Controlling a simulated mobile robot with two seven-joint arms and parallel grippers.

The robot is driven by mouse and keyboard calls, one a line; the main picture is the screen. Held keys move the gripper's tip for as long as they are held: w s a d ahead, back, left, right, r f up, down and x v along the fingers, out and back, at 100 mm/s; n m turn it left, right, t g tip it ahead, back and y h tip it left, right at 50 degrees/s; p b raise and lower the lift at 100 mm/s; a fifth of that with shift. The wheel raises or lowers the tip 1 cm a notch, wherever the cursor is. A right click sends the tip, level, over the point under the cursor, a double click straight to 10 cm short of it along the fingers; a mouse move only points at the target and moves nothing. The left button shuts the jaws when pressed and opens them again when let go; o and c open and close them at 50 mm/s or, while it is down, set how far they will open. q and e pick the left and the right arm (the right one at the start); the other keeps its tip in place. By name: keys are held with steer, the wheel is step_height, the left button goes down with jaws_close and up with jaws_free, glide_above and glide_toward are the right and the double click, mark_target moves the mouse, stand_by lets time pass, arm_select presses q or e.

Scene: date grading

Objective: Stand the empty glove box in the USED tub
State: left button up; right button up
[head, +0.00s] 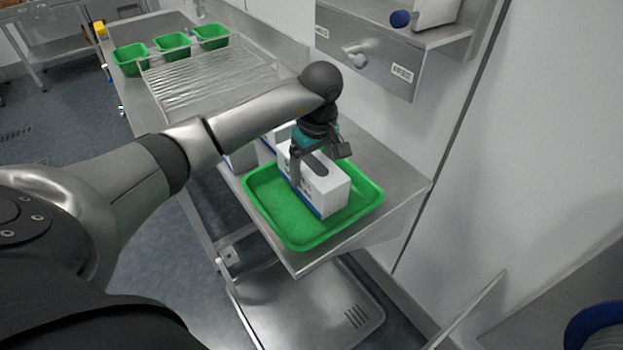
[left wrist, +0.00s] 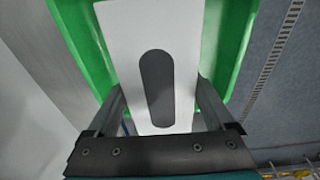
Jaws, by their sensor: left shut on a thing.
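A white glove box (head: 325,190) with blue edging and a dark oval slot on top stands in the green tub (head: 262,218) on the steel bench. My left gripper (head: 315,160) comes down over the box from above and is shut on it. In the left wrist view the white box (left wrist: 190,60) lies between the two fingers (left wrist: 160,105), with the green tub (left wrist: 75,25) around it. I cannot tell whether the box's base touches the tub floor. No writing on the tub can be read. My right gripper is not in view.
Another white box (head: 284,132) stands behind the tub, partly hidden by my arm. A clear ribbed tray (head: 215,78) and three small green tubs (head: 172,44) are further back. A steel wall unit (head: 365,50) is above right; the bench ends just in front of the tub.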

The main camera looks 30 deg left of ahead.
arm_select(q)
steer(key=shift+f, duration=1.65)
steer(key=shift+f+b, duration=0.2)
steer(key=shift+b, duration=0.1)
steer(key=o, duration=1.1)
steer(key=shift+r, duration=0.15)
steer(key=r, duration=0.4)
steer(key=d+r, duration=0.1)
steer(key=r, duration=0.3)
steer(key=r+p, duration=0.1)
steer(key=r, duration=0.3)
steer(key=shift+s+d, duration=0.2)
steer(key=shift+s, duration=0.1)
